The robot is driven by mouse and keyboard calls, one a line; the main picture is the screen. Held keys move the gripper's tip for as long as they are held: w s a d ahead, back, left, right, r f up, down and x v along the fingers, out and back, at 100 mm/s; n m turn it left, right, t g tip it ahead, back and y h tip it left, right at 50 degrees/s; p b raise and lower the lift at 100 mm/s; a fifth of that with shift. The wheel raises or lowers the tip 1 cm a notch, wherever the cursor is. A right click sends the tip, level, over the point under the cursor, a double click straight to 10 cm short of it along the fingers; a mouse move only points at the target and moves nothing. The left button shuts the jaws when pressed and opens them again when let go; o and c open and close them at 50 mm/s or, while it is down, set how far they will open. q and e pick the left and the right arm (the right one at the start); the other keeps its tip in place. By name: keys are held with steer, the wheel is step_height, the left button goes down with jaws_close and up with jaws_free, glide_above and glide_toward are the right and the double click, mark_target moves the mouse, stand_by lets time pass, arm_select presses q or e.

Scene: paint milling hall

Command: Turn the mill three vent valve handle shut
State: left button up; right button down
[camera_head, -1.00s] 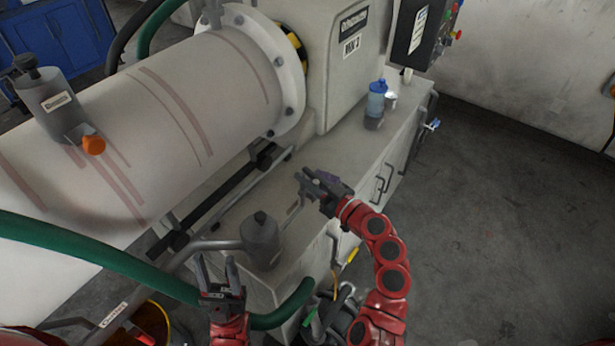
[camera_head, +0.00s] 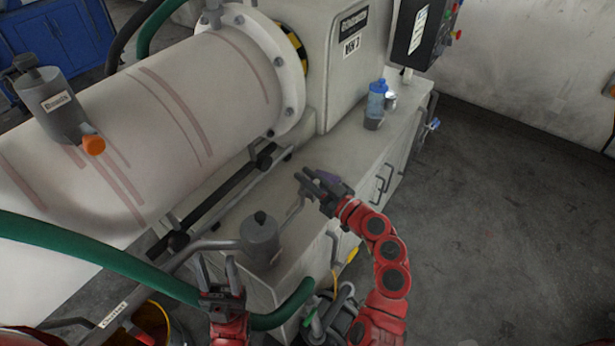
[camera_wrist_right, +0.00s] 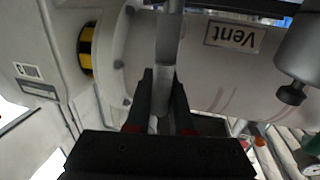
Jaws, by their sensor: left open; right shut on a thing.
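A grey lever-like handle (camera_wrist_right: 169,38) runs between the fingers of my right gripper (camera_wrist_right: 163,78) in the right wrist view, and they are shut on it. A plate reading "Vent" (camera_wrist_right: 235,36), upside down, shows just right of the handle. In the head view my right gripper (camera_head: 303,179) is above the cabinet top beside the mill; its fingers hide most of what they hold. A thin grey bar (camera_head: 295,210) shows below it. My left gripper (camera_head: 217,259) is open and empty, in front of a grey canister (camera_head: 261,240). The handle's exact angle cannot be told.
A green hose (camera_head: 90,255) crosses low left. The floor at right (camera_head: 500,220) is clear.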

steer(key=shift+w+d+m, duration=0.1)
steer(key=shift+w+m, duration=0.05)
steer(key=shift+m, duration=0.15)
steer(key=w+d+f+m+g+b, duration=0.2)
steer(key=w+f+m+g+b, duration=0.2)
steer(key=m, duration=1.1)
steer(key=shift+d+f, duration=0.4)
steer(key=shift+f, duration=0.9)
steer(key=c, duration=0.8)
jaws_free()
steer(key=shift+w, duration=0.1)
